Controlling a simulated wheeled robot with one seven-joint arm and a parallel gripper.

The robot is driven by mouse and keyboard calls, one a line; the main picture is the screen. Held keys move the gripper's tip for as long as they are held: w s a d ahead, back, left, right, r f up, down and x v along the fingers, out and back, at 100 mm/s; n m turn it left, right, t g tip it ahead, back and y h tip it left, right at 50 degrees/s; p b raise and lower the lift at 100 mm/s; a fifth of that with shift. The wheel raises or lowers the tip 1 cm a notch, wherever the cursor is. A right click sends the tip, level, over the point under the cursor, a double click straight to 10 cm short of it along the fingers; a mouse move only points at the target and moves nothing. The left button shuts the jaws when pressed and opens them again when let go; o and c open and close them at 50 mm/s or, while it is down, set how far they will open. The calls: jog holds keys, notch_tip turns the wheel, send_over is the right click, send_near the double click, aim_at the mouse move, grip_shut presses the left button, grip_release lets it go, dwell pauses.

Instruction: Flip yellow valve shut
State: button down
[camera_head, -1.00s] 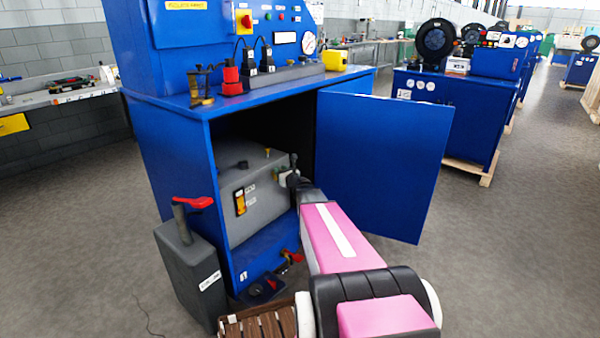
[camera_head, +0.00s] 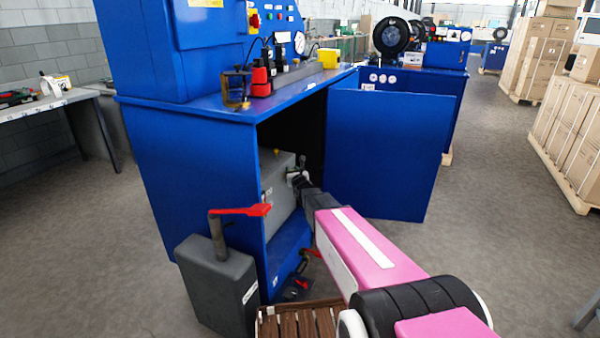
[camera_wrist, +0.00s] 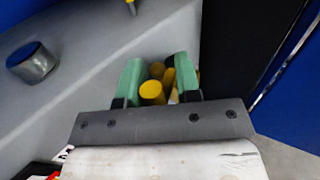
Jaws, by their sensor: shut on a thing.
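The yellow valve (camera_wrist: 152,92) shows in the wrist view as a round yellow knob with more yellow parts behind it. It sits between the green fingers of my gripper (camera_wrist: 158,72), which are shut on it. In the head view my gripper (camera_head: 296,178) is at the right end of the grey tank (camera_head: 284,196) inside the open blue cabinet. The valve cannot be made out there, and my arm covers part of that area. The handle's exact angle is hard to tell.
A dark grey canister (camera_head: 225,280) with a red handle stands at the cabinet's front left corner. A red-handled fitting (camera_head: 311,253) is low at the cabinet front.

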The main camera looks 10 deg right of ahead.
jog(key=shift+a, duration=0.35)
jog(key=c, duration=1.1)
grip_release()
jog(key=shift+w+a, duration=0.1)
jog(key=shift+o, duration=0.2)
jog(key=shift+d, duration=0.2)
jog(key=s+d, duration=0.2)
jog(key=s, duration=0.8)
jog(key=shift+s, duration=0.3)
